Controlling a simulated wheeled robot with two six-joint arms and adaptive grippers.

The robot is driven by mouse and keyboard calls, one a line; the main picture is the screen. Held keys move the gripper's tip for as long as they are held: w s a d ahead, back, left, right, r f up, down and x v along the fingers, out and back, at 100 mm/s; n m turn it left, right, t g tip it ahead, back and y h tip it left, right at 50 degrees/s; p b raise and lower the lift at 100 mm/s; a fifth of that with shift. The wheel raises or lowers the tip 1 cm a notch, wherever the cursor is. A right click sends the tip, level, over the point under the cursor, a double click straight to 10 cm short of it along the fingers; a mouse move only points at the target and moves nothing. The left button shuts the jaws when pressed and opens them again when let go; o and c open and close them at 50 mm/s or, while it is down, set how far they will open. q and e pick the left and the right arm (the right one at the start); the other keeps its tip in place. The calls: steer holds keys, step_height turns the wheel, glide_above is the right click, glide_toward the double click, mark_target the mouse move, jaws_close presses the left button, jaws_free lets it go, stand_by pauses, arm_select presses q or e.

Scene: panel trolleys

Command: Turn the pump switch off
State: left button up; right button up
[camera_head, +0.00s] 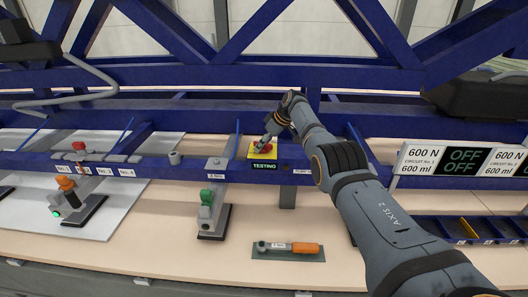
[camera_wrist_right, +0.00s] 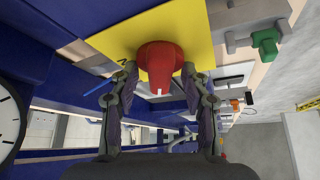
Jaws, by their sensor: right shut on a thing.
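A red rotary switch knob (camera_wrist_right: 160,64) sits on a yellow plate (camera_wrist_right: 112,38) in the right wrist view. A white mark shows on its near edge. My right gripper (camera_wrist_right: 160,82) has one finger on each side of the knob and is shut on it. In the head view the yellow plate (camera_head: 254,154) is on the blue beam above a "TESTING" label, and the right gripper (camera_head: 268,139) reaches it from the right, covering part of the knob. I cannot tell whether this knob is the pump switch. My left gripper is not in view.
A green-handled valve (camera_head: 207,197) and an orange-handled valve (camera_head: 67,184) stand left of the plate. An orange-handled tool (camera_head: 304,248) lies on the bench below. Displays (camera_head: 463,161) at right read "OFF". Blue truss bars (camera_head: 270,27) run behind my arm.

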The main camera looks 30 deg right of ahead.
steer(key=o, duration=0.7)
steer(key=shift+a+f, duration=0.1)
steer(key=shift+o, duration=0.4)
steer(key=shift+w+f, duration=0.1)
steer(key=shift+w, duration=0.05)
step_height(320, 180, up, 8)
steer(key=p, duration=0.6)
steer(key=shift+f+p, duration=0.2)
steer(key=shift+p, duration=0.15)
steer(key=shift+f, duration=0.1)
steer(key=shift+f, duration=0.1)
